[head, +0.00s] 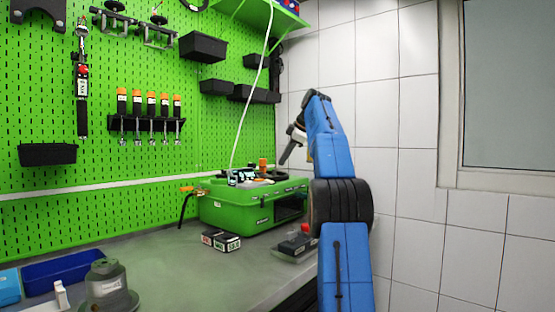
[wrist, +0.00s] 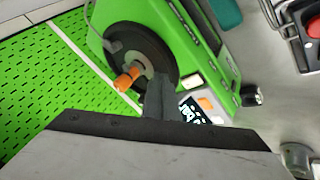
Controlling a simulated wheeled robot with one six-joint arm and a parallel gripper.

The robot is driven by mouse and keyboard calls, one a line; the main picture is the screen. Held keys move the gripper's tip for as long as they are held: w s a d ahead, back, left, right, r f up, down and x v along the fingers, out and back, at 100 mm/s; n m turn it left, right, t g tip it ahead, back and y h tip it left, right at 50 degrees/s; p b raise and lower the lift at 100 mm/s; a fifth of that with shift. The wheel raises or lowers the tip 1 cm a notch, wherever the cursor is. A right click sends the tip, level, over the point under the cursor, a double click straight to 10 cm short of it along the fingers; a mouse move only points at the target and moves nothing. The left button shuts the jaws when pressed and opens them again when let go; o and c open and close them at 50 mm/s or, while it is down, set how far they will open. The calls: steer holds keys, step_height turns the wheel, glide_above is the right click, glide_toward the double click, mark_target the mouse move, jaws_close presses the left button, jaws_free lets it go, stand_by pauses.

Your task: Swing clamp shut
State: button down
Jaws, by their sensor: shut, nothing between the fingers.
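The green pump unit (head: 250,208) stands on the bench against the pegboard. On its top is a dark round part (wrist: 137,50) with an orange knob (wrist: 127,77), seen in the wrist view. The orange knob also shows in the head view (head: 263,163). I cannot tell for sure which part is the clamp. My gripper (head: 284,160) is shut and empty above the right part of the unit's top. In the wrist view its fingers (wrist: 158,98) overlap the edge of the round part, right of the orange knob; contact cannot be told.
A lit display (wrist: 190,112) and a small orange piece (wrist: 205,103) lie near the fingers. A white hose (head: 250,90) rises from the unit. A small labelled box (head: 221,240) and a red-buttoned box (head: 296,245) stand in front. Tiled wall lies right.

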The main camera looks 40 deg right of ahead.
steer(key=shift+s+d, duration=0.2)
steer(key=shift+s, duration=1.1)
steer(key=shift+s+d, duration=0.15)
steer(key=shift+s, duration=1.15)
